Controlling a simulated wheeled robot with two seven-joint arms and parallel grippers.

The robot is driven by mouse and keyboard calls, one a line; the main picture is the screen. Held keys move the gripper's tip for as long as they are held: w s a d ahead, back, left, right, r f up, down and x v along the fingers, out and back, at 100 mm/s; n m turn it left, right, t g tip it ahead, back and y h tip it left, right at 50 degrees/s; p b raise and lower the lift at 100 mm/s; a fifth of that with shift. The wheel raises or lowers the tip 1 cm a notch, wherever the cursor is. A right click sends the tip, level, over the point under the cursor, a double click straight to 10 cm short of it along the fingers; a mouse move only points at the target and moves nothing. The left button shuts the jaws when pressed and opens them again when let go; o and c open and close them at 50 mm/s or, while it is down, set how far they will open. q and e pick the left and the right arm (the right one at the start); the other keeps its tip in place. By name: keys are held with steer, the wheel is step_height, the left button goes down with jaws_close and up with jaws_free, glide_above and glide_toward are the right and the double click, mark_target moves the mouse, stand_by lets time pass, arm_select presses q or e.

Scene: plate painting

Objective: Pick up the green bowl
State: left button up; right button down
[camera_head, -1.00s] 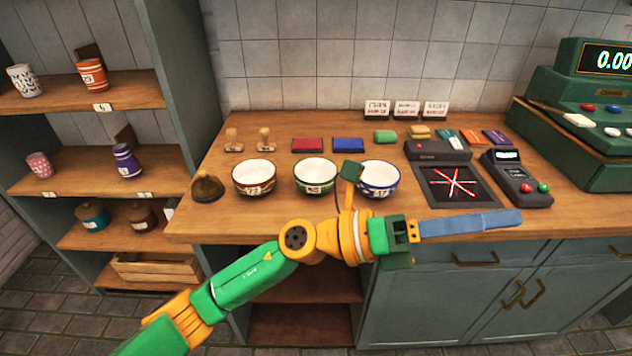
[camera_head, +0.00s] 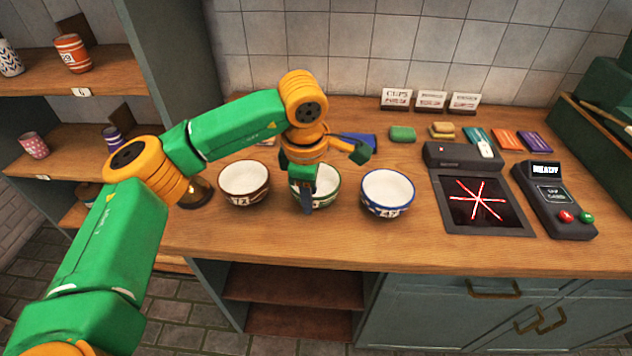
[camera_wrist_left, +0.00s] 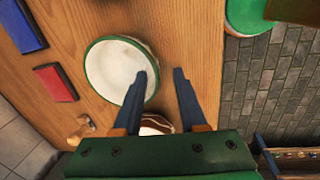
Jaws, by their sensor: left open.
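The green bowl (camera_head: 329,186), white inside with a green rim, stands upright on the wooden counter between two other bowls. My left gripper (camera_head: 307,203) points down at it and hides its left and middle part in the head view. In the left wrist view the green bowl (camera_wrist_left: 108,72) shows whole but for a bit behind a finger. My left gripper (camera_wrist_left: 160,73) is open there: one finger overlaps the bowl's inside, the other is outside, with the rim's right edge between them. I cannot tell whether a finger touches the bowl. My right gripper is not in view.
A brown-rimmed bowl (camera_head: 244,182) stands close on the left, a blue-rimmed bowl (camera_head: 388,192) on the right. A dark screen pad (camera_head: 482,203) and a card terminal (camera_head: 556,203) lie further right. Sponge-like blocks and small signs are behind. The counter's front strip is clear.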

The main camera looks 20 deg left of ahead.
arm_select(q)
steer(key=shift+w+a+f, duration=0.1)
steer(key=shift+w+f, duration=0.05)
steer(key=shift+f, duration=0.4)
steer(key=shift+w+f, duration=0.15)
steer(key=shift+f, duration=0.4)
steer(key=shift+w+f, duration=0.25)
steer(key=shift+w, duration=0.05)
steer(key=shift+s+r, duration=0.15)
steer(key=shift+s, duration=0.05)
jaws_close()
